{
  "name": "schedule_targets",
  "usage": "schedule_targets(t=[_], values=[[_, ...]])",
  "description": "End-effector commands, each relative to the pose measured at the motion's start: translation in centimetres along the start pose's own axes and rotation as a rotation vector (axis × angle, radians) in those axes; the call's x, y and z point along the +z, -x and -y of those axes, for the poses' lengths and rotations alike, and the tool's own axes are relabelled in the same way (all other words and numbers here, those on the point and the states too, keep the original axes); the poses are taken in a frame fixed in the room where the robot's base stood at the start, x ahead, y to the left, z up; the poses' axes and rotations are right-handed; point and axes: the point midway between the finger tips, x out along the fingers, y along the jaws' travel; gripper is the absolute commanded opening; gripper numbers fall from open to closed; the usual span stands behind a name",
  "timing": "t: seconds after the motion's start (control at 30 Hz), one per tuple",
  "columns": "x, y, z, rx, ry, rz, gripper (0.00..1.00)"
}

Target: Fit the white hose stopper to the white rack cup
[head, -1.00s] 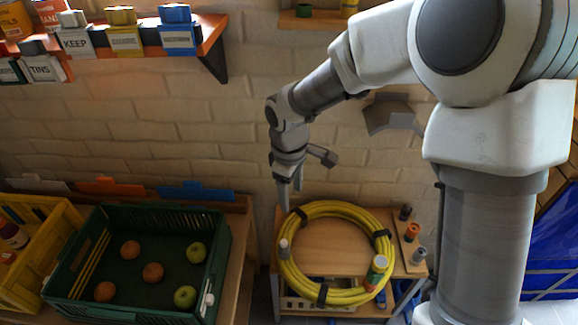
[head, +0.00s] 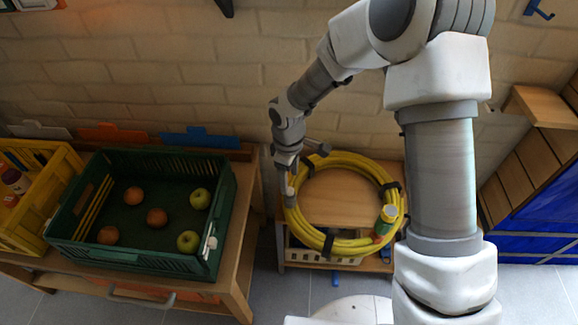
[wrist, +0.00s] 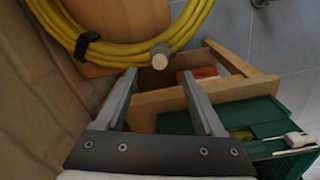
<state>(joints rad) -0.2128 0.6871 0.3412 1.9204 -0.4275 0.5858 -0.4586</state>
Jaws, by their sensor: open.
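The white hose stopper (head: 290,199) is a small pale cylinder at the left side of the coiled yellow hose (head: 331,246). In the wrist view the stopper (wrist: 160,55) shows its round pale top just beyond and between my fingertips. My gripper (head: 286,181) points down over it in the head view. In the wrist view the gripper (wrist: 160,75) is open with nothing between the fingers. The white rack cup cannot be seen now; my arm covers the right side of the small wooden table (head: 335,196).
A hose end with green and orange bands (head: 385,220) stands at the coil's right. A green crate (head: 130,255) holding several fruits and a yellow crate (head: 35,225) stand on the left bench. A wooden shelf unit (head: 520,190) is at right. Floor in front is open.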

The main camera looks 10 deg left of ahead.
Motion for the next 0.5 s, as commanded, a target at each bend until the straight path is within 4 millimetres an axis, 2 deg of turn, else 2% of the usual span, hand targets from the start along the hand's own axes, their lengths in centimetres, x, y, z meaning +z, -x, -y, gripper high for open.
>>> schedule_targets(t=[0.03,0.2,0.33,0.5], values=[[0.0,-1.4,0.1,-0.002,0.001,0.002,0.70],[0.0,-3.8,0.1,-0.001,0.000,0.002,0.70],[0.0,-4.8,0.0,0.000,0.001,0.001,0.70],[0.0,-5.2,0.0,0.001,0.001,0.001,0.70]])
